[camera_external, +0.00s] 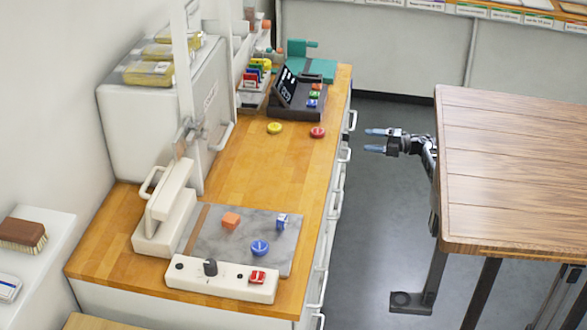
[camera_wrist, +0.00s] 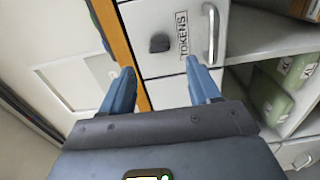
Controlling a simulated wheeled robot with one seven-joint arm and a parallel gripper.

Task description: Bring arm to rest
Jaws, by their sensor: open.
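My gripper (camera_external: 375,140) shows in the external view, with two blue fingers pointing left. It hangs over the gap of grey floor between the wooden counter (camera_external: 262,178) and the brown table (camera_external: 510,165). In the wrist view my gripper (camera_wrist: 163,92) is open and empty, its blue fingers well apart. Between and beyond them is a white drawer front labelled TOKENS (camera_wrist: 182,36), apart from the fingers. My arm runs back from the gripper to the right, partly hidden by the brown table.
The counter carries a grey marble slab (camera_external: 205,238) with small coloured pieces, a white control strip (camera_external: 222,282), a yellow disc (camera_external: 274,128), a red disc (camera_external: 317,132) and a dark terminal (camera_external: 290,103). Drawer handles (camera_external: 344,153) stick out towards the gap. Green packs (camera_wrist: 270,98) sit on a shelf.

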